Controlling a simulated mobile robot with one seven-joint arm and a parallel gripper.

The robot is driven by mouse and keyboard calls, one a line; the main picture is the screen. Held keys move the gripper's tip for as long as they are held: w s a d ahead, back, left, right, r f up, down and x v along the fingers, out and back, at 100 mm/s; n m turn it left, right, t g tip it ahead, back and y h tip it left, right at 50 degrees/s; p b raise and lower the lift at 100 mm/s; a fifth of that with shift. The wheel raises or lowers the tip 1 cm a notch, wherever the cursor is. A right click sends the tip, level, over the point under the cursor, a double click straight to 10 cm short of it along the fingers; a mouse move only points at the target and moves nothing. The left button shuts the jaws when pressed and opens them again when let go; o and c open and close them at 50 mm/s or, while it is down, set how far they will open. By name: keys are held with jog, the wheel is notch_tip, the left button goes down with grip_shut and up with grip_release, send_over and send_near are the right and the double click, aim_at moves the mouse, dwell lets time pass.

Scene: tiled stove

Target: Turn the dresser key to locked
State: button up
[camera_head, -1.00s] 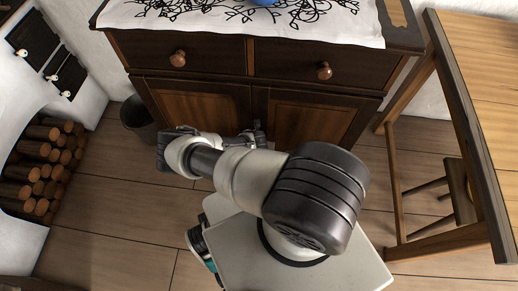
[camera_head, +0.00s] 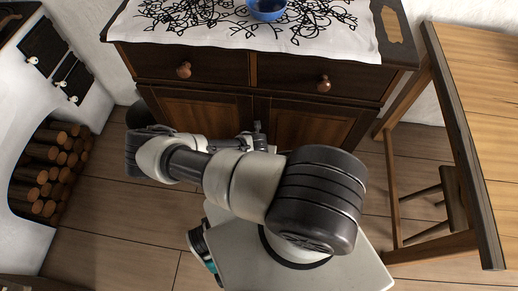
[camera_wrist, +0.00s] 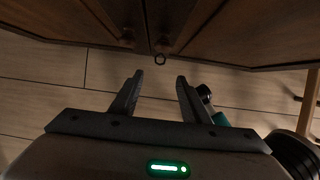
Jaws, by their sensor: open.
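The dark wooden dresser (camera_head: 222,68) stands ahead, with two knobbed drawers above two lower doors (camera_head: 308,120). In the wrist view, a small dark ring (camera_wrist: 160,59), which looks like the key's bow, shows low by the seam between the doors (camera_wrist: 215,35). My gripper (camera_wrist: 160,78) is open and empty, with its two fingers pointing toward the doors. The ring lies just beyond the fingertips, roughly midway between them, and does not appear held. The head view does not show the key clearly; my arm covers part of the door front.
A blue bowl (camera_head: 266,9) sits on the patterned cloth (camera_head: 215,30) on the dresser. A wooden table (camera_head: 480,100) and a chair (camera_head: 455,205) stand at right. A stove with a log niche (camera_head: 45,165) is at left. A dark bin (camera_head: 140,114) stands beside the dresser.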

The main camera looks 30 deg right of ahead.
jog(key=shift+p+v, duration=0.4)
jog(key=shift+v, duration=1.9)
jog(key=w+a+r+m, duration=0.3)
jog(key=r+m, duration=0.2)
jog(key=r, duration=0.3)
jog(key=w+a+r+m, duration=0.3)
jog(key=w+r+m, duration=0.15)
jog(key=r, duration=0.35)
jog(key=w+a+r+m, duration=0.2)
jog(key=a+r+m, duration=0.1)
jog(key=r+m, duration=0.3)
notch_tip(320, 180, up, 18)
jog(key=s+m+y, duration=0.1)
jog(key=m+y, duration=0.1)
jog(key=m, duration=0.3)
jog(key=s+r+m+t, duration=0.2)
jog(key=s+r+m, duration=0.7)
jog(key=s+r, duration=1.15)
notch_tip(320, 180, up, 19)
jog(key=w+p, duration=0.1)
jog(key=p, duration=1.6)
jog(key=shift+f+p, duration=0.2)
jog(key=shift+p, duration=0.1)
jog(key=shift+w, duration=0.1)
